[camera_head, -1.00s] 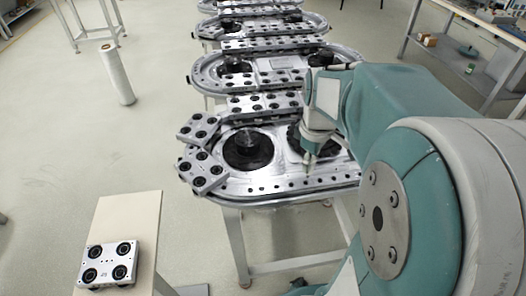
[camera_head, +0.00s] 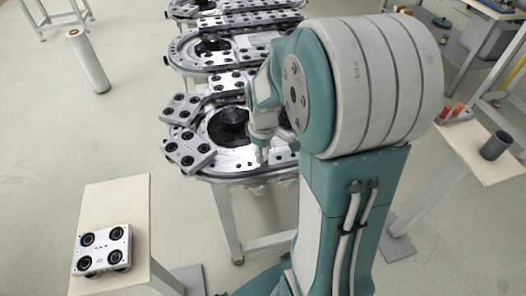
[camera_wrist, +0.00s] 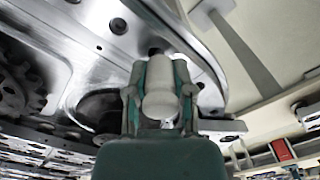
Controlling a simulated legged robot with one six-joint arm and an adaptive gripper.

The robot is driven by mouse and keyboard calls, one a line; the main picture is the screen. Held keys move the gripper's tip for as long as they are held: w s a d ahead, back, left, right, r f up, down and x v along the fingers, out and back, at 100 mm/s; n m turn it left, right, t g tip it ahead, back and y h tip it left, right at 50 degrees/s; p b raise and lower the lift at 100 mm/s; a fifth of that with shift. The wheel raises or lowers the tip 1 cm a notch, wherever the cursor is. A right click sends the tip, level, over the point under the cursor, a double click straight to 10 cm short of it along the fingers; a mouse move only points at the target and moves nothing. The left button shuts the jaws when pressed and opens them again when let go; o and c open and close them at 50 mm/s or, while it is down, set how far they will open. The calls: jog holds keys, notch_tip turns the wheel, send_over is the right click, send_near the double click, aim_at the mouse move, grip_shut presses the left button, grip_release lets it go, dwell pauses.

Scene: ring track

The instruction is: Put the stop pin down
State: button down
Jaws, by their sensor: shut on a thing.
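My gripper (camera_wrist: 160,105) is in the middle of the wrist view, its two fingers shut on a pale, rounded pin (camera_wrist: 160,76), which I take to be the stop pin. In the head view my gripper (camera_head: 262,153) points down at the near right part of the ring track (camera_head: 236,157), and the pin is too small to make out there. In the wrist view the metal track plate (camera_wrist: 85,40) lies beside the fingers. I cannot tell whether the pin touches the track.
A beige stand (camera_head: 112,190) at the left bears a carriage (camera_head: 102,249) with black rollers. Several carriages (camera_head: 187,150) sit on the track's left side. At the right, a small table (camera_head: 467,146) holds a dark cup (camera_head: 496,145) and orange-red pieces (camera_head: 458,110).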

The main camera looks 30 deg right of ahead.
jog(key=c, duration=0.5)
grip_release()
jog(key=shift+c, duration=0.2)
jog(key=shift+o, duration=0.3)
jog(key=shift+d, duration=0.35)
notch_tip(320, 180, up, 12)
jog(key=shift+s+a+r, duration=0.1)
jog(key=shift+a+r, duration=0.1)
jog(key=s+a+r+m+t, duration=0.3)
jog(key=s+a+m+t, duration=0.2)
jog(key=s+a, duration=0.5)
jog(key=shift+s+a+r+m+t, duration=0.3)
jog(key=shift+s+r+m, duration=0.1)
jog(key=shift+s, duration=0.85)
